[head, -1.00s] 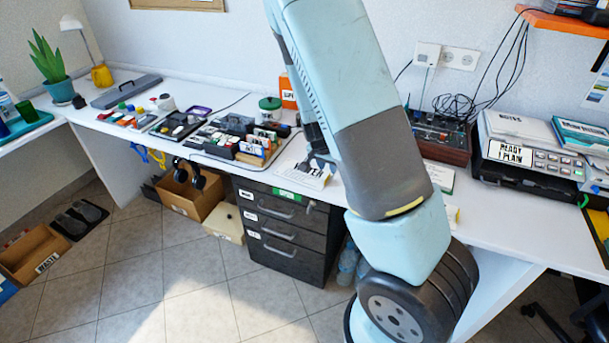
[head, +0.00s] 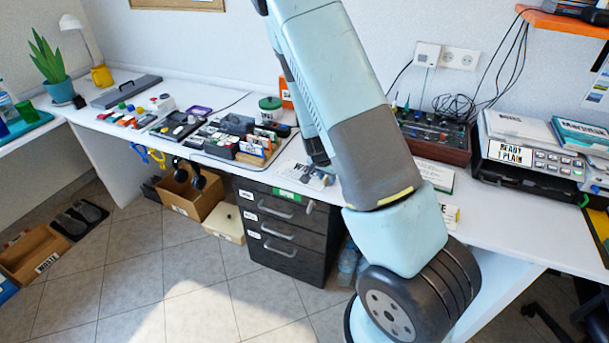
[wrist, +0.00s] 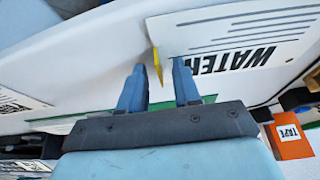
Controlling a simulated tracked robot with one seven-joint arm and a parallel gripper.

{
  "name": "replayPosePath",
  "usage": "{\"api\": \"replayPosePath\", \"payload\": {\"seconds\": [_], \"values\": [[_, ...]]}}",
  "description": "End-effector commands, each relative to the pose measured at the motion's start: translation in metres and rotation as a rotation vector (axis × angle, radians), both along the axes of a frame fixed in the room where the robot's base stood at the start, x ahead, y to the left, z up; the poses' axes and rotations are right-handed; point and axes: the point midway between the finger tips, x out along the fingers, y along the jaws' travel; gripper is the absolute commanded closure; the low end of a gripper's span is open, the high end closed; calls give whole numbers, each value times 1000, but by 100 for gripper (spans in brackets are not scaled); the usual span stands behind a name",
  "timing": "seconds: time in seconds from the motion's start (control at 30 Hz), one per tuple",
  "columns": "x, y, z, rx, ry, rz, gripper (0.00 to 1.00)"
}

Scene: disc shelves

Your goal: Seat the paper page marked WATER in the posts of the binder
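The white page marked WATER (head: 298,171) lies on the desk above the black drawers, partly hidden by my gripper (head: 322,174). In the wrist view the page (wrist: 225,40) fills the upper right, with black lettering and printed lines. A small yellow tab (wrist: 157,66) stands at the page's left edge. My gripper (wrist: 160,74) is open. Its two blue fingers are apart, with the tab seen between and just past their tips; I cannot tell whether they touch it. I cannot make out the binder or its posts for sure in either view.
An orange TAPE box (wrist: 290,138) is close to the right of my gripper in the wrist view. A tray of dark parts and cards (head: 235,135) is left of the page. A control box with knobs (head: 435,135) and a printer (head: 520,150) stand to the right.

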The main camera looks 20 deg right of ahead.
Motion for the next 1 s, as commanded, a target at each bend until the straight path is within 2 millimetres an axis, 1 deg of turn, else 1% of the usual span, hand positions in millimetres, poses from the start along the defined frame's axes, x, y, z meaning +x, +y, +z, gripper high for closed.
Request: {"api": "replayPosePath", "payload": {"seconds": [0.03,0.3,0.33,0.83,1.0], "values": [[0,0,0,0,0,0,73],[0,0,0,0,0,0,99],[0,0,0,0,0,0,100],[0,0,1,0,0,0,100],[0,-2,11,0,-2,-4,100]]}}
